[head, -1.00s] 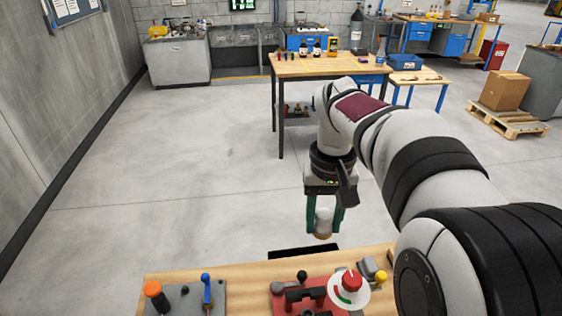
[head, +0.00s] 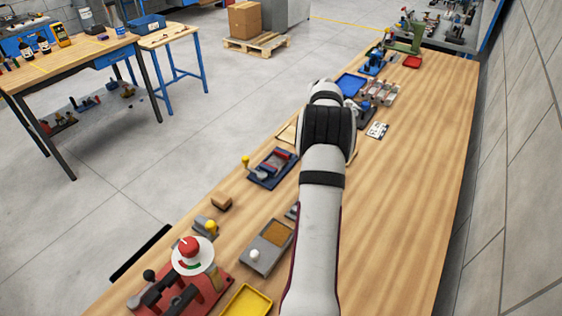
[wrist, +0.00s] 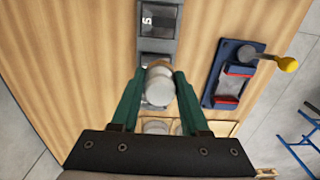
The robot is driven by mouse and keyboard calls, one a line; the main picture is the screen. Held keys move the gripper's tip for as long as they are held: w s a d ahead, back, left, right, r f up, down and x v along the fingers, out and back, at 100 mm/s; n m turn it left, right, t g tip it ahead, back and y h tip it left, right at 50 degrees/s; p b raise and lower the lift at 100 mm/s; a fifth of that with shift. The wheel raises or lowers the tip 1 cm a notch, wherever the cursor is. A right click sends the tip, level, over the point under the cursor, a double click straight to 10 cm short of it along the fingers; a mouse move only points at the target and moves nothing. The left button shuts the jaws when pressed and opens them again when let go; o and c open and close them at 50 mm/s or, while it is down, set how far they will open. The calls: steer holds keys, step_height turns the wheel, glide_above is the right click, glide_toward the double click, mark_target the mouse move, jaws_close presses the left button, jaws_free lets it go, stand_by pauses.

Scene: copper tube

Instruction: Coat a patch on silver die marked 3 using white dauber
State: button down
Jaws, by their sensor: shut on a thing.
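My gripper (wrist: 160,76) has its green fingers shut on a pale, rounded piece, which looks like the white dauber (wrist: 160,92). It is held above the bench in the wrist view. A grey block (wrist: 160,20) with a white mark that looks like a 5 lies just beyond the fingertips. A darker grey part sits between it and the dauber, partly covered. I cannot read a 3 on any die, and I cannot tell whether the dauber touches anything. In the head view my arm hides the gripper and the dauber.
A blue fixture (wrist: 232,76) with red jaws and a yellow-knobbed lever stands right of the gripper; it also shows in the head view (head: 272,168). A tan tray (wrist: 232,127) is below the fingers. A grey tray (head: 258,258) and a red fixture are nearer. The bench's right side is clear.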

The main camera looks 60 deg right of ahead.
steer(key=shift+f, duration=3.15)
steer(key=shift+d+f, duration=0.6)
steer(key=shift+f, duration=0.25)
steer(key=shift+d, duration=1.45)
steer(key=shift+d+r, duration=0.25)
steer(key=shift+d, duration=0.9)
steer(key=shift+a+f, duration=0.25)
steer(key=shift+a, duration=2.9)
steer(key=shift+r, duration=4.05)
